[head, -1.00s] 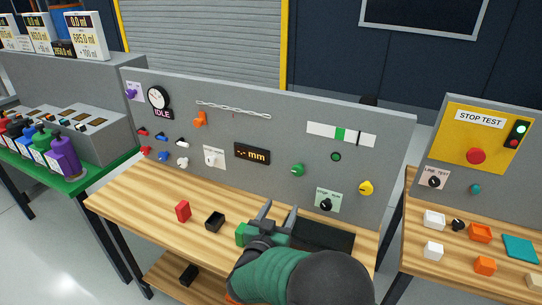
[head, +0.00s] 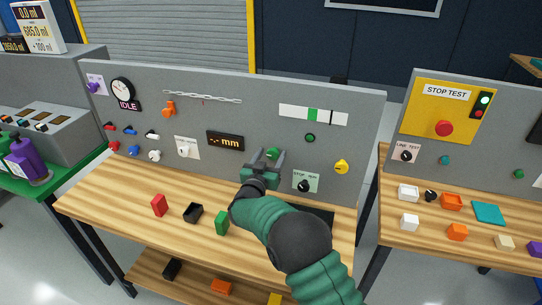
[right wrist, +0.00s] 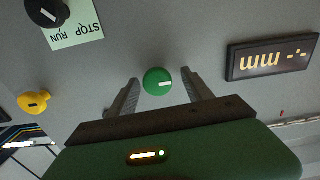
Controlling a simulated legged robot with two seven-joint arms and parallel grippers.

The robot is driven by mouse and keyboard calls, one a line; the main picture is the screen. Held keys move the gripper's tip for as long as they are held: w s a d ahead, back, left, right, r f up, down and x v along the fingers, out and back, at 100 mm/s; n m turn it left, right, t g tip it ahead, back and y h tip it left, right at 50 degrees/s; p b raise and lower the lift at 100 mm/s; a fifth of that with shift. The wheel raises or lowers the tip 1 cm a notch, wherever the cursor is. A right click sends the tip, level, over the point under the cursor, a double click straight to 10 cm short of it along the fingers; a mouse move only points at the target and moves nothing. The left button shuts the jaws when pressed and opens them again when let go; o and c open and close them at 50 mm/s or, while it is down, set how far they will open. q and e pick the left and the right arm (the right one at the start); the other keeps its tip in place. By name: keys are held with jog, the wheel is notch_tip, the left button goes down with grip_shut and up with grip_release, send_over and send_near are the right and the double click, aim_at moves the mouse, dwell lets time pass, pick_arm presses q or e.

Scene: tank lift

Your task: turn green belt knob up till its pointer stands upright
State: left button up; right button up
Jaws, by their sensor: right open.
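The green belt knob (head: 272,154) is round and sits on the grey upright panel, right of the "-.- mm" display. In the right wrist view, which is upside down, the knob (right wrist: 158,81) has a white pointer mark lying roughly level, toward the display. My right gripper (head: 266,156) is open in front of the panel. In the right wrist view its two fingers (right wrist: 159,80) stand on either side of the knob, with a gap on each side. I cannot tell how far the tips reach past the knob's face. My left gripper is not in view.
A yellow knob (head: 341,167) and the black STOP/RUN knob (head: 304,186) are to the right. The display (head: 225,141) is to the left. Red (head: 159,205), black (head: 193,213) and green (head: 222,223) blocks stand on the wooden bench (head: 110,195) below.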

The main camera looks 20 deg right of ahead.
jog(key=shift+w+d+f, duration=0.15)
jog(key=shift+w+d, duration=0.2)
jog(key=shift+d, duration=0.05)
jog(key=shift+s+a, duration=0.1)
grip_shut()
jog(key=m+b, duration=0.3)
jog(key=m, duration=0.1)
jog(key=shift+f+m, duration=0.15)
jog(key=shift+m, duration=0.15)
jog(key=m+b, duration=0.4)
jog(key=shift+f+m, duration=0.1)
jog(key=shift+m, duration=0.2)
jog(key=m+b, duration=0.4)
jog(key=m, duration=0.1)
jog(key=shift+m+b, duration=1.7)
jog(key=shift+m, duration=0.2)
